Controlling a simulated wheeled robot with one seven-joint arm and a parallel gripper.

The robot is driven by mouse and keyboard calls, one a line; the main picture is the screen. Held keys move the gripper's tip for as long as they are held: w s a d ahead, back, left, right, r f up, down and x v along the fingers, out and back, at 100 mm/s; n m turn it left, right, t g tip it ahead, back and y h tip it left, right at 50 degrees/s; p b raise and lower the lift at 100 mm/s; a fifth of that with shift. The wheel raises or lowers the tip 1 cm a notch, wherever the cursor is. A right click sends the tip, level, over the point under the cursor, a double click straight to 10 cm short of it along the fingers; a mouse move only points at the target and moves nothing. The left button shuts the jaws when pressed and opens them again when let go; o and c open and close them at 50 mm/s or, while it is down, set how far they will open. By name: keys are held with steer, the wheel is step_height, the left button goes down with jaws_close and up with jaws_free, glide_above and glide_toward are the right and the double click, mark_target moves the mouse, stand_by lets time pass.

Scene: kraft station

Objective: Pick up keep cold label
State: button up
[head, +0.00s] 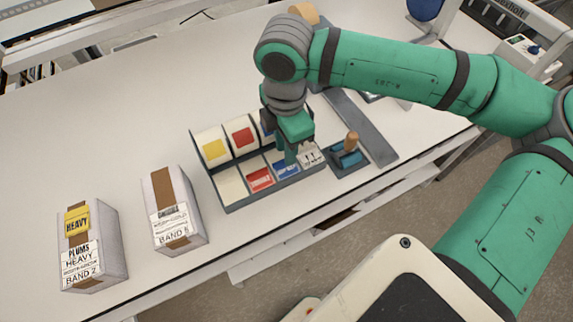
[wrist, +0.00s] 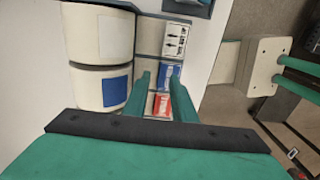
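The blue label (head: 286,169), likely the keep cold label, lies in the front row of the label dispenser (head: 228,208). Its print is too small to read. In the wrist view the blue label (wrist: 172,75) shows between my fingertips. My gripper (head: 290,160) points down over this slot, with its fingers apart and nothing visibly held. In the wrist view my gripper (wrist: 166,75) has one finger on each side of the label. I cannot tell whether the fingertips touch it.
A red label (head: 260,178) and an arrows label (head: 311,156) lie on either side. The leftmost slot (head: 231,185) looks bare. Label rolls (head: 240,136) stand behind. A wooden-handled tool (head: 350,145) sits at right. Two boxes, HEAVY (head: 110,240) and BAND 5 (head: 192,205), stand left.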

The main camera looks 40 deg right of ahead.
mark_target(281, 179)
steer(key=shift+w+f, duration=0.1)
steer(key=shift+f, duration=1.2)
jaws_close()
steer(key=shift+r, duration=0.1)
steer(key=shift+d+r, duration=0.1)
steer(key=shift+r, duration=0.45)
steer(key=s+a+r, duration=0.8)
steer(key=a+r, duration=0.3)
steer(key=shift+a+r, duration=0.35)
